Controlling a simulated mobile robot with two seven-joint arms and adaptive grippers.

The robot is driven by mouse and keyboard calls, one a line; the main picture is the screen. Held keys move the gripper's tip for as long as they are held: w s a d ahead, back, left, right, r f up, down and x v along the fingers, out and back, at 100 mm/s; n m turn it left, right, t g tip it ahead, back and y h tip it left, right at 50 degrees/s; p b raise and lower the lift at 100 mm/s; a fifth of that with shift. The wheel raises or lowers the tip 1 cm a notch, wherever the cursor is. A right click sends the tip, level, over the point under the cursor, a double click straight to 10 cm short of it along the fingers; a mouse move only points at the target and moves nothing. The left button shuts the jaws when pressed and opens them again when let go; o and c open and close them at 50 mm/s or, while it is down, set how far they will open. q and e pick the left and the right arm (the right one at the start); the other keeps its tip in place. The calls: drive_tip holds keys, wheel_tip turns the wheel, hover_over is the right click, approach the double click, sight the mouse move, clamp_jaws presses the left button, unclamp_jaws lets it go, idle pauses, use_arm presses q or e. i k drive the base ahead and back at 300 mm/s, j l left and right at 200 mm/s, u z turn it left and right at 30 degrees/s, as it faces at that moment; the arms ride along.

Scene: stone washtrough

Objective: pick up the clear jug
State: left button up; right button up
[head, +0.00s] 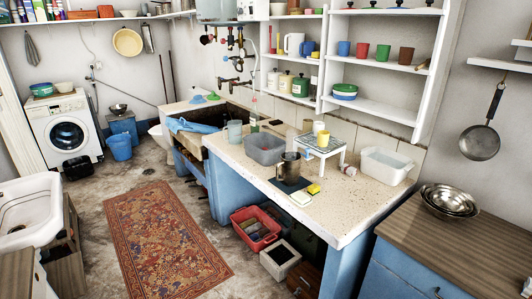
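A small pale grey, see-through looking vessel (235,131) stands upright on the speckled counter (330,212), by the right edge of the stone trough. It looks most like the clear jug, but it is too small to make out a handle or spout.
A metal pot (290,166) on a dark mat, a small white tiled stand (322,145) and a clear plastic tub (385,165) share the counter. Taps (232,82) hang over the trough. Shelves (372,105) overhang the back. A red crate (256,230) and patterned rug (165,240) lie below.

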sight(234, 127)
drive_tip(key=i+u, duration=0.1)
drive_tip(key=i, duration=0.25)
drive_tip(key=i+u, duration=0.45)
drive_tip(key=i, duration=0.25)
drive_tip(key=i+l+u, duration=0.15)
drive_tip(key=i+u, duration=0.3)
drive_tip(key=i, duration=0.2)
drive_tip(key=i+j+u, duration=0.1)
drive_tip(key=i, duration=0.55)
drive_tip(key=i+u, duration=0.15)
drive_tip(key=i, duration=0.5)
drive_tip(key=i+u, duration=0.1)
drive_tip(key=i, duration=0.6)
drive_tip(key=i+l+u, duration=0.1)
drive_tip(key=i, duration=0.55)
drive_tip(key=i+l+u, duration=0.15)
drive_tip(key=i, duration=0.5)
drive_tip(key=i+j+z, duration=0.1)
drive_tip(key=i+z, duration=0.15)
drive_tip(key=i, duration=0.25)
drive_tip(key=i+j+z, duration=0.25)
drive_tip(key=i, duration=0.2)
drive_tip(key=z, duration=1.8)
